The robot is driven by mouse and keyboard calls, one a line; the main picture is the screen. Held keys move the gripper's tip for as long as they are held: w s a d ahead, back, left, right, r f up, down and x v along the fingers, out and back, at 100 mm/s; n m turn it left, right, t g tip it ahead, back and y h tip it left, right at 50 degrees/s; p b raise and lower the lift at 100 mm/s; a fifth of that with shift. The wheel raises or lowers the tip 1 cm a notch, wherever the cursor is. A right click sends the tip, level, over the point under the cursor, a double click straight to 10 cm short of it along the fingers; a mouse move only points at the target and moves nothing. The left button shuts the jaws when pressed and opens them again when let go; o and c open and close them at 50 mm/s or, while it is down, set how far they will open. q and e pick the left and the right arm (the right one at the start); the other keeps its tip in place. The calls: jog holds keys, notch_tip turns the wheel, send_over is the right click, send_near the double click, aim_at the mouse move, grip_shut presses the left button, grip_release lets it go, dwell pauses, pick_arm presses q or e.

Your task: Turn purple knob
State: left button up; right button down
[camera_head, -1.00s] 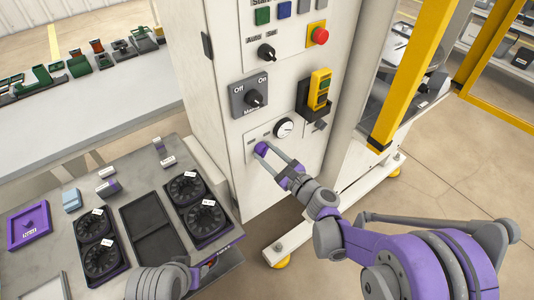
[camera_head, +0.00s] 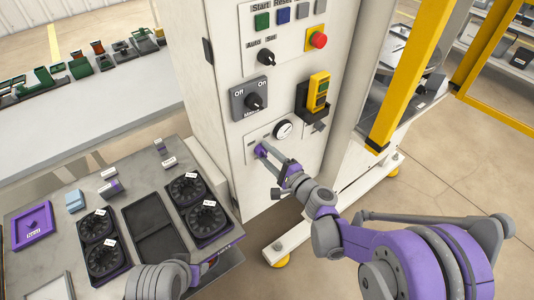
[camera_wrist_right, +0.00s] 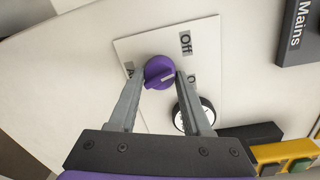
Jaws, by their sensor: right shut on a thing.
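The purple knob (camera_head: 260,151) sits on a white plate low on the front of the control cabinet.
A round gauge (camera_head: 283,129) sits just beside the knob. Above are a grey Off/On switch (camera_head: 250,99) and a yellow handheld unit (camera_head: 318,90) in a black holder. A table with black fans (camera_head: 187,189) stands at the left. A yellow post (camera_head: 415,70) stands at the right.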

jog(key=n, duration=0.4)
jog(key=shift+r+n+p, duration=0.15)
jog(key=shift+n+p, duration=0.15)
jog(key=shift+p, duration=0.1)
jog(key=shift+h, duration=0.3)
jog(key=shift+c, duration=1.8)
grip_release()
jog(key=shift+s+d, duration=0.1)
jog(key=v, duration=1)
jog(key=shift+s, duration=0.25)
jog(key=shift+d, duration=0.15)
